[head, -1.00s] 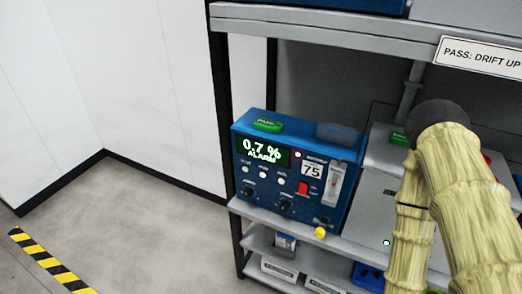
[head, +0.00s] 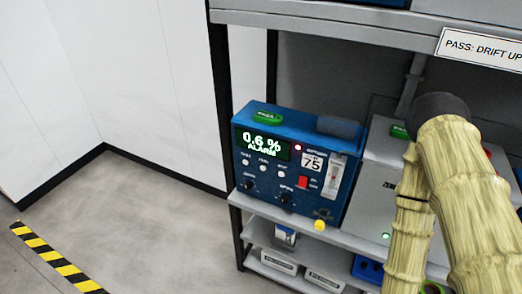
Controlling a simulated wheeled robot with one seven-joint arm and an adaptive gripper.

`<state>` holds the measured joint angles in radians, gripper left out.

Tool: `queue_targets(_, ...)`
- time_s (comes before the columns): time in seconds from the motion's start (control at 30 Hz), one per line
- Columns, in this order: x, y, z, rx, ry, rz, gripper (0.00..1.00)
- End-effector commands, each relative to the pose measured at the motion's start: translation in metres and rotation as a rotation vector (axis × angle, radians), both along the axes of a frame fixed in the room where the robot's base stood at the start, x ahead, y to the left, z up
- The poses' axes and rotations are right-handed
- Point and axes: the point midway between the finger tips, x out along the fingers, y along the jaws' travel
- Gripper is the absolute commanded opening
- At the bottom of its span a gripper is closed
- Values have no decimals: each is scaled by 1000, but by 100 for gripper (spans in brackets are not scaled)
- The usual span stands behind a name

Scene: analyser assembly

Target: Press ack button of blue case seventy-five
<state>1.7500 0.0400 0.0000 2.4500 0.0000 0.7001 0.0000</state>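The blue case (head: 310,205) bearing the number plate 75 (head: 312,162) stands upright at the left end of the shelf in the head view. Its dark display (head: 262,145) reads 0.6 % ALARM in bright letters. A row of three small white buttons (head: 263,168) lies under the display; their labels are too small to read surely. A red switch (head: 302,182) and dark knobs sit lower on the face. My arm stands to the right, clear of this face in the picture; my gripper is not in view.
A grey case (head: 378,190) with a green light stands right of the blue case, partly behind my arm. The shelf above (head: 320,27) overhangs both. Open floor (head: 150,215) lies left.

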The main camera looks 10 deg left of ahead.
Motion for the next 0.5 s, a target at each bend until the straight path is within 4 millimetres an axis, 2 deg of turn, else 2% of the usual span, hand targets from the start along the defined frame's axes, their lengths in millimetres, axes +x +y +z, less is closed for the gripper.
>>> queue_targets(0.03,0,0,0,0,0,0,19)
queue_targets(0.13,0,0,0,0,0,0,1)
queue_targets(0.5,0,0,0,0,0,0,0)
